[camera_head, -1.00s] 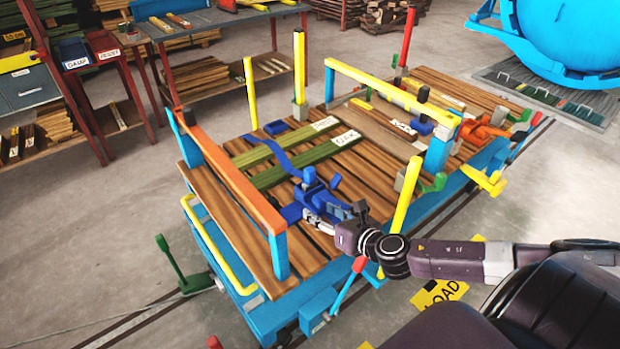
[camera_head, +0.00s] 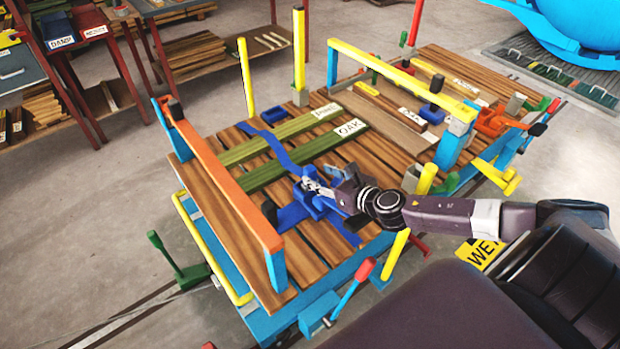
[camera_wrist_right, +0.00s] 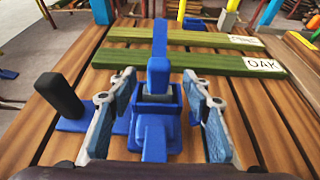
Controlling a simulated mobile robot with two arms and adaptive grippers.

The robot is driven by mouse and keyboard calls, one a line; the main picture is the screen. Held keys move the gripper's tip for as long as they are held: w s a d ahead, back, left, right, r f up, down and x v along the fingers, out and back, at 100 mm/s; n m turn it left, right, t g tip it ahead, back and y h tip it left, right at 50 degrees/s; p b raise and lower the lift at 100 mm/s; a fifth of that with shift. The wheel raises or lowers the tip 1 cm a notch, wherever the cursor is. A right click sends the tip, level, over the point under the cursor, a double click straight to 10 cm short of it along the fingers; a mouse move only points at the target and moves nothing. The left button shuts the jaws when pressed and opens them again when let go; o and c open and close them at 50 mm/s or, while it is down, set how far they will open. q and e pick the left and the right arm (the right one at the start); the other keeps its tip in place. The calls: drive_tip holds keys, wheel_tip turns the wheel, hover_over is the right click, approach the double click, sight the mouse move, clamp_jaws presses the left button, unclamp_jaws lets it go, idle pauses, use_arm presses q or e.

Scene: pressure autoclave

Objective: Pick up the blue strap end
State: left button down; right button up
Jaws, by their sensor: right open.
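A blue strap (camera_head: 281,153) runs across two green boards on the slatted wooden deck to a blue ratchet (camera_head: 303,205). In the right wrist view, the strap (camera_wrist_right: 160,40) leads down to the ratchet, with an upright dark blue tab (camera_wrist_right: 158,76) and a blue piece (camera_wrist_right: 154,138) extending towards me. I cannot tell which part is the strap end. My right gripper (camera_head: 314,186) is over the ratchet. In the wrist view, its open fingers (camera_wrist_right: 158,115) stand on either side of the blue parts, with gaps visible. My left gripper is not in view.
The green boards carry PINE and OAK labels (camera_head: 351,127). An orange rail (camera_head: 220,180) borders the deck at left, and a yellow rail (camera_head: 400,78) crosses it behind. A black upright post (camera_wrist_right: 60,96) stands left of the fingers. A yellow post (camera_head: 396,250) is near my arm.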

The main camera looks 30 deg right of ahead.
sight(313, 173)
drive_tip(key=x, duration=0.3)
drive_tip(key=shift+w+a+f+p, duration=0.1)
drive_tip(key=shift+w+f+p, duration=0.1)
drive_tip(key=shift+w+p, duration=0.15)
drive_tip(key=shift+w+f, duration=0.15)
drive_tip(key=shift+w, duration=0.2)
drive_tip(key=shift+w+f, duration=0.15)
drive_tip(key=shift+w, duration=0.1)
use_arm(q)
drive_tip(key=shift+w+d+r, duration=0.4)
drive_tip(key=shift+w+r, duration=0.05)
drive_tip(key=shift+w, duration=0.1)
use_arm(e)
clamp_jaws()
